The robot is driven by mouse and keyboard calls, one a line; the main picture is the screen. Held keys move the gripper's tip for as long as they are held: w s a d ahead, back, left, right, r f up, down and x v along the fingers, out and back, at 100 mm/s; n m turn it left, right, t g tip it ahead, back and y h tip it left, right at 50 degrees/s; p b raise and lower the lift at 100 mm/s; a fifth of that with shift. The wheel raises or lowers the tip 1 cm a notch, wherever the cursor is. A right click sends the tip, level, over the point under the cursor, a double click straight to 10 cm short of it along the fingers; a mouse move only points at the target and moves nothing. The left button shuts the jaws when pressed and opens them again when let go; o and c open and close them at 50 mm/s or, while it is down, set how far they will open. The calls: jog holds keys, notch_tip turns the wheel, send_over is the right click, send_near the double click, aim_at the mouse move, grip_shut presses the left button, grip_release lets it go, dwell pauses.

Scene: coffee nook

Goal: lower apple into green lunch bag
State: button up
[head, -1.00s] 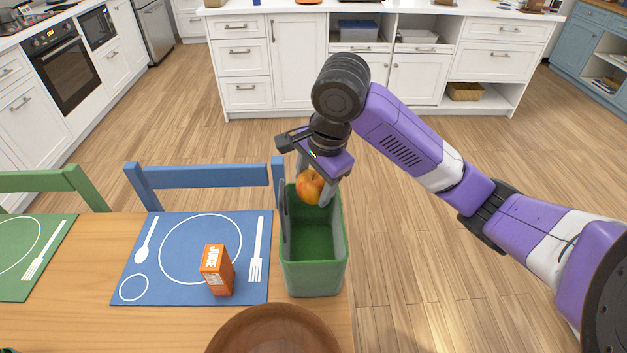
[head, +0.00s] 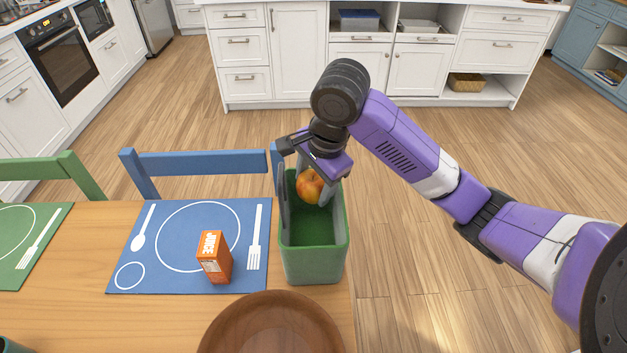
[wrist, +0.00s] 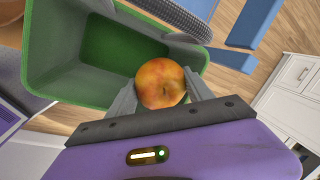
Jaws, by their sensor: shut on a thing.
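The red-and-yellow apple (head: 310,186) is between the fingers of my gripper (head: 318,190), which is shut on it. In the head view the apple shows at the far end of the green lunch bag (head: 313,263), at about rim height. The bag stands open and upright at the table's right edge, and I see only bare green floor in it. In the wrist view the apple (wrist: 161,83) sits between both fingertips (wrist: 160,92), over the end of the open bag (wrist: 55,55). Its exact depth against the rim is hard to tell.
A blue placemat (head: 140,270) with an orange juice box (head: 214,258) lies left of the bag. A brown wooden bowl (head: 270,335) stands in front. A blue chair (head: 200,162) is behind the table. Open floor lies to the right.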

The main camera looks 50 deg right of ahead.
jog(key=shift+f+b, duration=1.7)
jog(key=shift+f, duration=1.35)
jog(key=shift+f, duration=0.15)
jog(key=o, duration=1.6)
jog(key=shift+p+v, duration=2)
jog(key=shift+v, duration=1.9)
